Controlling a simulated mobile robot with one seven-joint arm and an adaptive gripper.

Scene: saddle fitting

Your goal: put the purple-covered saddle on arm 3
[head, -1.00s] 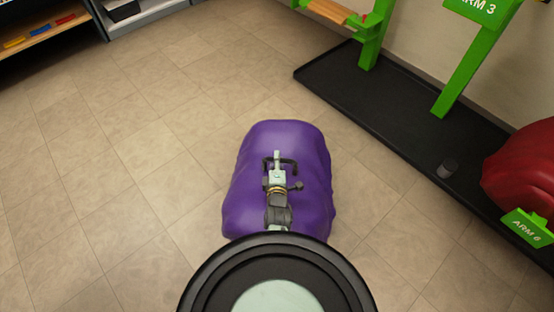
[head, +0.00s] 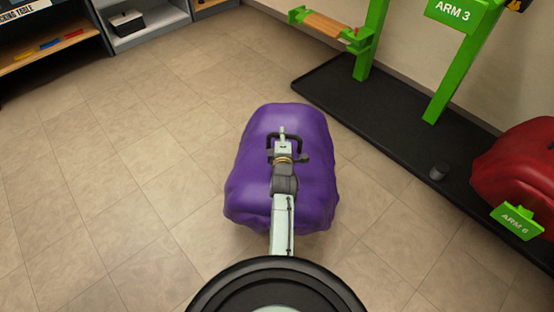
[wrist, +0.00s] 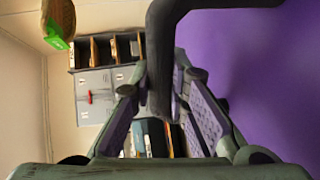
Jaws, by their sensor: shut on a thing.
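The purple-covered saddle (head: 250,180) hangs under my gripper (head: 284,138) in the middle of the head view, above the tiled floor. My gripper is shut on the dark handle (head: 270,146) on top of it. In the wrist view, the black handle (wrist: 160,60) passes between my gripper's fingers (wrist: 165,108), and the purple cover (wrist: 270,70) fills the right side. The green ARM 3 sign (head: 458,13) is at the top right of the head view. The arm 3 support itself is cut off or not clearly visible. The saddle is well apart from the rack.
Green posts (head: 371,40) stand on a black base (head: 400,108). A wood-topped support (head: 326,27) sticks out from the left post. A red-covered saddle (head: 520,165) with an ARM 6 sign (head: 516,221) is at the right. Floor at left is clear.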

